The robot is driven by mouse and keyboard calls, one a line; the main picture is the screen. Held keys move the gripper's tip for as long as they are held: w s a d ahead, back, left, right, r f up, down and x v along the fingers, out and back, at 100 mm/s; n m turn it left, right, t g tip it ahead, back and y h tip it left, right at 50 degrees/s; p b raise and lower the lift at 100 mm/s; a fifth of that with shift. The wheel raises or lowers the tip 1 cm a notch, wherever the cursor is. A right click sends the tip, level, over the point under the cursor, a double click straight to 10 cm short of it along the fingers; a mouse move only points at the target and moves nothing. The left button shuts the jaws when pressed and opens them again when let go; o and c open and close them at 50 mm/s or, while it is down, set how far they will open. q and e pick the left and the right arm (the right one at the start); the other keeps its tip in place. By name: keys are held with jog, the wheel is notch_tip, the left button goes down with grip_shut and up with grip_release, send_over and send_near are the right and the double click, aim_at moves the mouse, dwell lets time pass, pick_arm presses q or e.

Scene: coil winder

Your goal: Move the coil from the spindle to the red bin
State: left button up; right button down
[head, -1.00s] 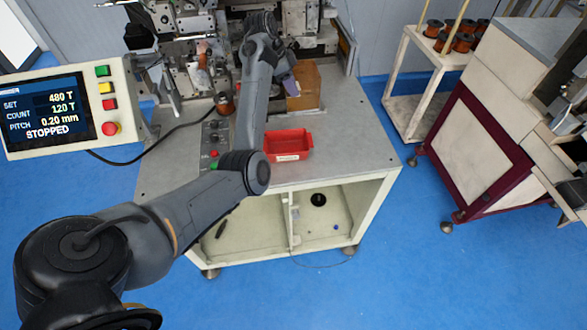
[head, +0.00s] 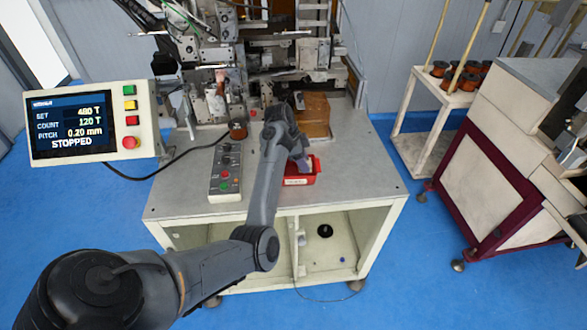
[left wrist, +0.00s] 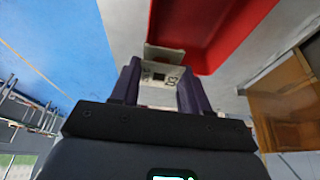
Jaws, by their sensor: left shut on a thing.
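The red bin (head: 314,172) sits on the machine table, partly hidden by my left gripper. In the left wrist view the bin (left wrist: 215,35) fills the top middle. My left gripper (head: 303,164) is low at the bin in the head view. In the left wrist view its dark fingers (left wrist: 161,85) are shut on a small pale, printed piece, seemingly the coil (left wrist: 160,73). Its winding does not show. The piece overlaps the bin's near edge in that view; its height over the bin is unclear. The spindle cannot be clearly made out. My right gripper is not in view.
The table's right part (head: 360,170) is clear.

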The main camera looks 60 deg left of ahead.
pick_arm(q)
jog(key=a+f, duration=0.2)
jog(key=a, duration=0.1)
jog(key=s+a, duration=0.1)
jog(key=shift+a+f, duration=0.2)
jog(key=shift+f, duration=2.15)
jog(key=shift+f, duration=0.1)
jog(key=shift+f, duration=0.15)
jog(key=o, duration=1)
